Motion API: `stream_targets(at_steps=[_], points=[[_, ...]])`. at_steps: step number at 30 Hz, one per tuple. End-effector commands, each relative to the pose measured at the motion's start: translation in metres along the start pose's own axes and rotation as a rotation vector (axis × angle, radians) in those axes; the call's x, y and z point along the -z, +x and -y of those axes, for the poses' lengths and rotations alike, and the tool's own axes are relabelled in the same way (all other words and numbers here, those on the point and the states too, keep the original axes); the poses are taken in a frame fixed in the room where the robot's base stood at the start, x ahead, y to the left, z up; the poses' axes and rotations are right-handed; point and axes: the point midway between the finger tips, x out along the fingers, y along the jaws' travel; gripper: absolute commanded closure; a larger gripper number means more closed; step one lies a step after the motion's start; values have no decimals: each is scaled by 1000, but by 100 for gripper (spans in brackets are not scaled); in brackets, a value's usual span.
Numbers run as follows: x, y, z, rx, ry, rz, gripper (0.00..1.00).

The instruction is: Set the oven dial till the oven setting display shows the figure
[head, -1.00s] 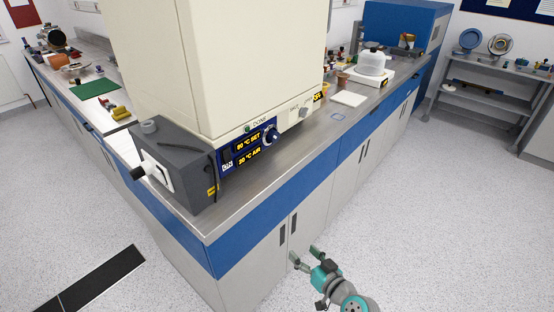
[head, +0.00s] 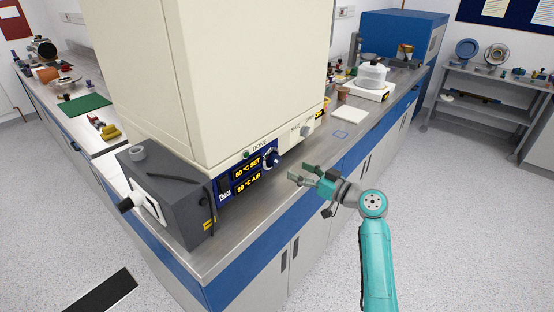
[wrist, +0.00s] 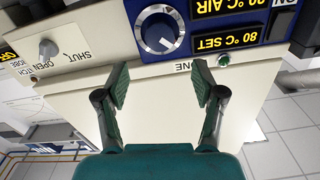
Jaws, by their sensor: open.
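The oven dial (head: 271,158) is a round dark blue knob on the blue panel at the front of the cream oven (head: 215,85). In the wrist view the dial (wrist: 160,31) has a pale ring around it and a white pointer mark. The oven setting display (head: 247,168) reads 80 °C SET in yellow; it shows upside down in the wrist view (wrist: 227,41). The lower display (head: 249,183) reads 20 °C AIR. My gripper (head: 290,174) is open and empty, to the right of the dial and apart from it. In the wrist view its fingers (wrist: 160,86) stand apart, just below the dial.
A grey box (head: 165,195) with a black-handled front stands at the bench corner left of the panel. A green lamp labelled DONE (head: 246,154) and a hatch knob (head: 307,130) flank the dial. The bench front edge runs below my gripper.

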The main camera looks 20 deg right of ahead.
Motion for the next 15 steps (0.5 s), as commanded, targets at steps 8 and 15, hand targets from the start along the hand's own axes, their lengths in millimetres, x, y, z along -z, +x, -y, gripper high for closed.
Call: stream_targets(at_steps=[8,15], points=[[0,50,1,2,1,0,31],[0,82,0,-1,1,0,31]])
